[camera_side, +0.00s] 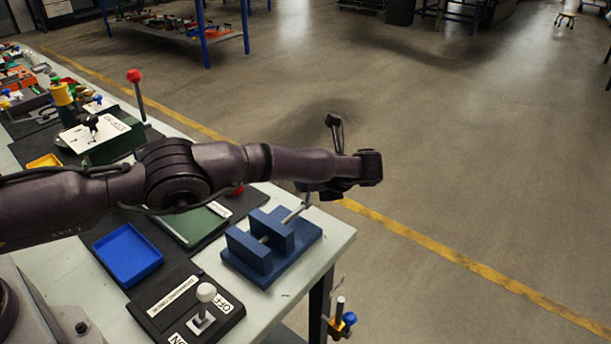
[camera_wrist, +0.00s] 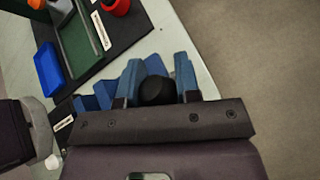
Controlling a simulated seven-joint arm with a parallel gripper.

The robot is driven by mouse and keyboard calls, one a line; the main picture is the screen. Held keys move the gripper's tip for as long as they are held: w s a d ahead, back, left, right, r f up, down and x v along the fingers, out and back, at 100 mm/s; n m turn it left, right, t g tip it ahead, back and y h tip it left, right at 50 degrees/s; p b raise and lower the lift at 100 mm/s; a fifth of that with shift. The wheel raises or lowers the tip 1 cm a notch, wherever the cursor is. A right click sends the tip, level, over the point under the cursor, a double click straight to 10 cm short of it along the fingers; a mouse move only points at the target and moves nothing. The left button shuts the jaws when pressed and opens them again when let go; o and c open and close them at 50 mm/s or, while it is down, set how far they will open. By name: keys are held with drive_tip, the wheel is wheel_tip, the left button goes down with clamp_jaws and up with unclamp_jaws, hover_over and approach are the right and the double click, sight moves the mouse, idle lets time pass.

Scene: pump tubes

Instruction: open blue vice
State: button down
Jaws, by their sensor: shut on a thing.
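The blue vice (camera_side: 268,260) stands at the right corner of the near table, with two upright blue jaws that have a gap between them. A grey screw rod (camera_side: 291,215) runs from it toward my gripper (camera_side: 308,193). My gripper is at the rod's outer end and is shut on the vice's handle; my arm partly hides this contact. In the wrist view, my gripper (camera_wrist: 158,84) has a dark round part (camera_wrist: 157,91) between its fingers. Part of the vice (camera_wrist: 90,101) shows behind the left finger.
A blue tray (camera_side: 128,255) lies left of the vice, and a switch box with a white knob (camera_side: 206,292) stands in front. A red-topped lever (camera_side: 135,78) rises behind my arm.

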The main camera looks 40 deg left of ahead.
drive_tip(key=shift+d+y, duration=0.25)
drive_tip(key=shift+y, duration=0.25)
idle(0.3)
drive_tip(key=c, duration=0.8)
unclamp_jaws()
